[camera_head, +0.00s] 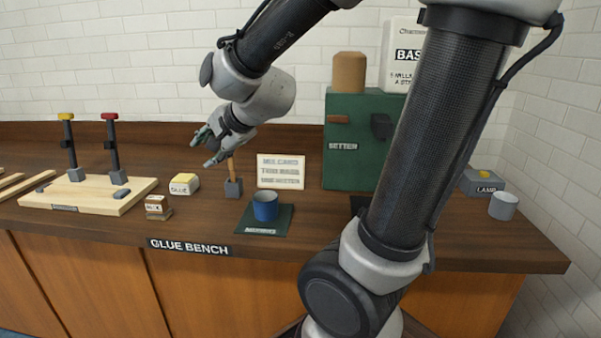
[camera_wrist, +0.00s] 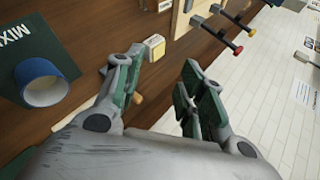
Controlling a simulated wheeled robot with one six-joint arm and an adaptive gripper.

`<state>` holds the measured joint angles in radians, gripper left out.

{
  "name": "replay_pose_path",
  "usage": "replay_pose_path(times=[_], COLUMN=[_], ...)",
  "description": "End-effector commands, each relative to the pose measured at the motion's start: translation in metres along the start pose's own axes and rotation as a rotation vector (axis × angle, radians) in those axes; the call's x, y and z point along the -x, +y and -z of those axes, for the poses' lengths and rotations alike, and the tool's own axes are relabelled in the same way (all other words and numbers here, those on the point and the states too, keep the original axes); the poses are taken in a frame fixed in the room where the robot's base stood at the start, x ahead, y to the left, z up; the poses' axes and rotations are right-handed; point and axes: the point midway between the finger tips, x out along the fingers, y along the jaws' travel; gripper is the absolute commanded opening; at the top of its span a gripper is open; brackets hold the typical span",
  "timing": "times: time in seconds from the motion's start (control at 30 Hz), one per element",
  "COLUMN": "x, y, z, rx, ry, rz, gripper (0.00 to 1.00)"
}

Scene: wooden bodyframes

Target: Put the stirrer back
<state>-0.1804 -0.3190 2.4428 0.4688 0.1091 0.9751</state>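The stirrer (camera_head: 231,167) is a thin wooden stick standing upright in a small grey holder (camera_head: 233,188) on the bench. Its upper part is hidden by my gripper. In the wrist view a tan rounded end, likely the stirrer's (camera_wrist: 137,98), shows beside the left finger. My gripper (camera_head: 208,147) is just above and left of the stirrer; in the wrist view (camera_wrist: 155,88) its two green-padded fingers are wide apart with nothing gripped between them. A blue cup (camera_head: 265,206) stands on a dark green mixing mat (camera_head: 282,217), right of the holder.
A glue block (camera_head: 185,184) and a small stacked block (camera_head: 157,207) lie left of the holder. A wooden board (camera_head: 85,196) with red and yellow-topped clamps is farther left. A white sign (camera_head: 281,171) and a green setter cabinet (camera_head: 350,165) stand to the right.

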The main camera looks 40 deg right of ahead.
Motion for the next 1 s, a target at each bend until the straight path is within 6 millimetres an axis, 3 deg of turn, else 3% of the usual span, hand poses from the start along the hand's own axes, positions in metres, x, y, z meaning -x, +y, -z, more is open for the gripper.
replay_pose_path(times=[0.03, 0.2, 0.3, 0.37, 0.5, 1.0], x=[0.032, 0.121, 0.158, 0.171, 0.183, 0.182], y=[0.019, 0.1, 0.134, 0.145, 0.156, 0.155], z=[0.002, 0.013, 0.02, 0.023, 0.026, 0.025], rx=[0.225, 0.89, 1.106, 1.18, 1.242, 1.24], ry=[-0.035, -0.183, -0.258, -0.29, -0.322, -0.323], rz=[-0.064, -0.324, -0.433, -0.474, -0.511, -0.509], gripper=[0.39, 0.39, 0.39, 0.39, 0.39, 0.39])
